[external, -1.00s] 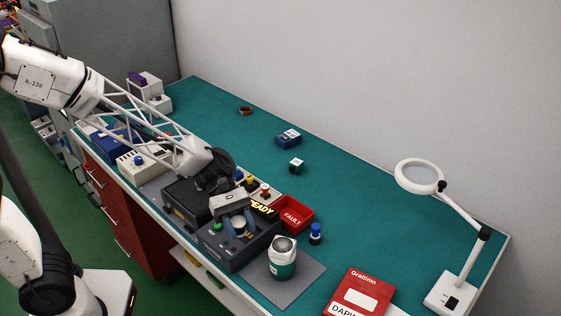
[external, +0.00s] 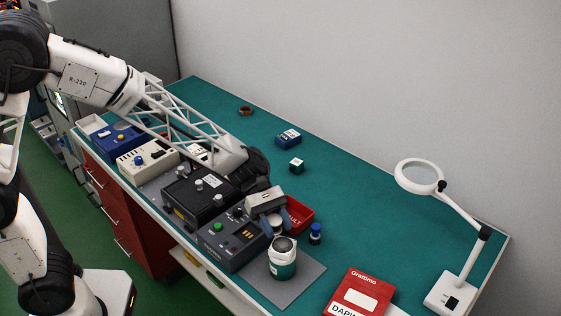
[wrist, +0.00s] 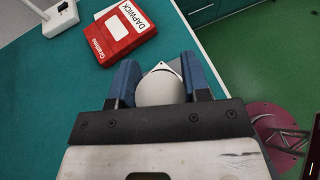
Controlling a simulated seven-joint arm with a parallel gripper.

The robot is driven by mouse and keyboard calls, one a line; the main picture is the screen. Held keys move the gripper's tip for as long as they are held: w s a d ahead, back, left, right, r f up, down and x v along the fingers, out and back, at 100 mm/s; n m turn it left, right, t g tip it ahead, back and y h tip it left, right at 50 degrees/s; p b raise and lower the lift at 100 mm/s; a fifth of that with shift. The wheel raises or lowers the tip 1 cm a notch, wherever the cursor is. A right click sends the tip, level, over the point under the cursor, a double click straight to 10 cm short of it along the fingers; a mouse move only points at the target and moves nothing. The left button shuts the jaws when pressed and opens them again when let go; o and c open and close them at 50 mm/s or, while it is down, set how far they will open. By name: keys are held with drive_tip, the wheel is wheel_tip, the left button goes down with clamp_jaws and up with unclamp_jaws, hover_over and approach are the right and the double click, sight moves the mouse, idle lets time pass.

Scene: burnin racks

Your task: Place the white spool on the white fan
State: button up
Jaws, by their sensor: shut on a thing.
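My gripper (external: 276,220) has blue fingers and is shut on the white spool (external: 276,225). In the wrist view the spool (wrist: 160,90) is a pale round shape between the fingers (wrist: 160,82). The white fan (external: 284,243), with a dark round centre, appears to lie on top of a green-and-white container (external: 283,269) on a grey mat. The spool is just above and slightly left of the fan in the external view; I cannot tell the exact gap. In the wrist view a white corner with a small hole, apparently the fan's (wrist: 161,67), shows behind the spool, which hides the rest.
A black device (external: 232,244) stands left of the container. A red FAULT bin (external: 299,213) and a blue-capped item (external: 316,233) are close behind it. A red box (external: 361,292) and a magnifier lamp (external: 452,292) stand to the right.

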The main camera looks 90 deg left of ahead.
sight(277, 231)
drive_tip(key=shift+f, duration=0.1)
drive_tip(key=shift+f, duration=1.65)
drive_tip(key=shift+f, duration=0.15)
drive_tip(key=o, duration=0.9)
drive_tip(key=shift+r, duration=0.2)
drive_tip(key=shift+v, duration=6)
